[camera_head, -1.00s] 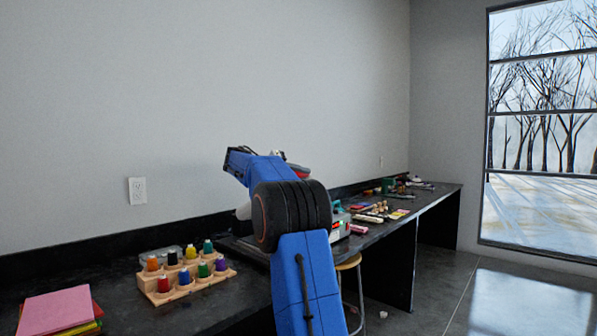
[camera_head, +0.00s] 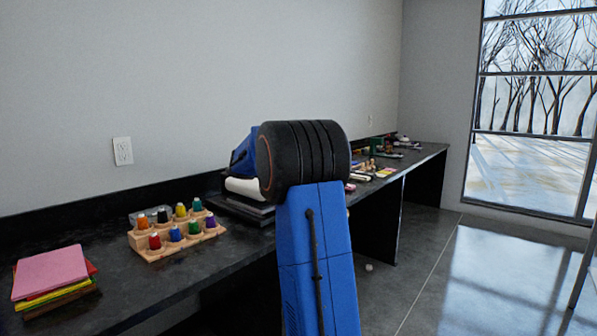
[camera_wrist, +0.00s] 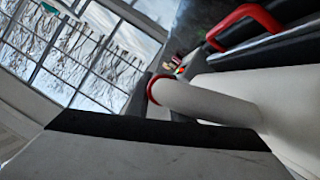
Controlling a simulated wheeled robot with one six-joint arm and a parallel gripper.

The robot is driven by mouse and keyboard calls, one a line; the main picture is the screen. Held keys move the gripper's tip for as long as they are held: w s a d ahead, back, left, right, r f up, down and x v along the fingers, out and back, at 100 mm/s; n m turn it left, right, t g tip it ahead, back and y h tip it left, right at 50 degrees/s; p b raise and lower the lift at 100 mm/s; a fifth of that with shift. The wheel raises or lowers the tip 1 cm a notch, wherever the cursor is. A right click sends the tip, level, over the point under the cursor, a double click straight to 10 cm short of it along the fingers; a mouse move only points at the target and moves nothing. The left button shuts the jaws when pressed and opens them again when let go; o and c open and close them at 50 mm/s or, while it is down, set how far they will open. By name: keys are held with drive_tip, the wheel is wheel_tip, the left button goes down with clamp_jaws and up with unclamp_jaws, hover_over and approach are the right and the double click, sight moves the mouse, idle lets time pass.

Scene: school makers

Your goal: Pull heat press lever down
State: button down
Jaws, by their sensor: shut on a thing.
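The heat press (camera_head: 245,187) stands on the bench, a white rounded body over a dark base, mostly hidden behind my blue arm. In the wrist view its white body (camera_wrist: 285,98) fills the right side. A white bar with a red ring (camera_wrist: 205,102) reaches out from it, and a red loop handle (camera_wrist: 245,20) shows at the top right. My gripper (camera_wrist: 150,122) shows as a grey and black block across the bottom, close against the white bar. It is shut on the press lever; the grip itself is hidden.
A wooden rack of coloured spools (camera_head: 175,238) stands on the dark bench (camera_head: 125,285) left of the press. A stack of coloured sheets (camera_head: 50,275) lies at the near left. Small items lie farther along.

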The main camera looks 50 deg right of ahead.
drive_tip(key=shift+f, duration=0.35)
drive_tip(key=c, duration=1.6)
unclamp_jaws()
drive_tip(key=shift+f, duration=0.1)
drive_tip(key=shift+o, duration=0.2)
drive_tip(key=shift+a, duration=0.15)
drive_tip(key=shift+w+a+r, duration=0.1)
drive_tip(key=shift+a+r, duration=0.15)
drive_tip(key=shift+a, duration=0.1)
drive_tip(key=v, duration=1.6)
drive_tip(key=shift+a+r, duration=0.15)
drive_tip(key=shift+r, duration=0.05)
